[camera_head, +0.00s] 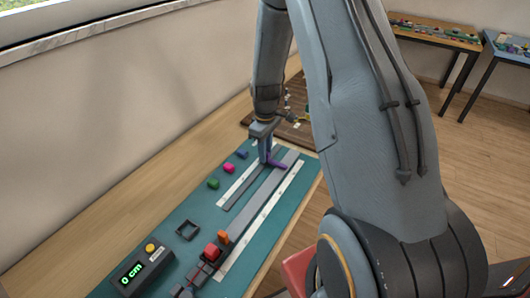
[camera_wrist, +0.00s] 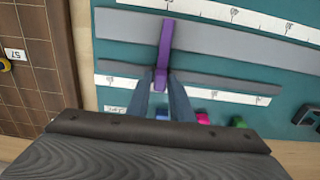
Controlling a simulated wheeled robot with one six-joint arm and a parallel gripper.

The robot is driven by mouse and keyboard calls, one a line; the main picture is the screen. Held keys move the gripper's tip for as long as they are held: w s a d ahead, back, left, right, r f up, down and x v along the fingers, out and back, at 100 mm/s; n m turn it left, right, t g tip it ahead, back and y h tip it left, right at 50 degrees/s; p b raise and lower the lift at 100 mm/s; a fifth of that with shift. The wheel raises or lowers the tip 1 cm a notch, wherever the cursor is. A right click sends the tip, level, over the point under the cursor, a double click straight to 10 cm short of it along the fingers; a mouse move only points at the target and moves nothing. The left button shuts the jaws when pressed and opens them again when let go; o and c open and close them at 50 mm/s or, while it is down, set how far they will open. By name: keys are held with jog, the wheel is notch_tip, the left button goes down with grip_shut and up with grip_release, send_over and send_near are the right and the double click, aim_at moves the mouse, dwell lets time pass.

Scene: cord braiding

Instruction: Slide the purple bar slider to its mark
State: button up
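The purple bar slider (camera_head: 277,163) lies across the grey rails at the far end of the teal board. In the wrist view, the purple bar (camera_wrist: 166,45) crosses a wide grey rail, and its near end sits between my fingers. My gripper (camera_head: 264,158) points down at that end, and its two blue-grey fingertips (camera_wrist: 161,78) appear to close on both sides of it. White scale strips (camera_wrist: 230,14) run along the rails. The bar's exact mark cannot be made out.
Green (camera_head: 213,183), pink (camera_head: 229,168) and blue (camera_head: 241,153) blocks stand left of the rails. Red (camera_head: 212,252) and orange (camera_head: 223,238) pieces sit at the near end. A display box (camera_head: 143,270) reads 0 cm. A brown tiled board (camera_wrist: 38,65) lies beyond the teal board.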

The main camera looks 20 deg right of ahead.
grip_shut()
jog(key=shift+s+a, duration=0.3)
jog(key=shift+a, duration=0.2)
jog(key=shift+d, duration=0.1)
jog(key=shift+o, duration=2.2)
grip_release()
notch_tip(320, 180, up, 8)
jog(key=b, duration=0.2)
jog(key=shift+s+b, duration=0.1)
jog(key=shift+b, duration=0.2)
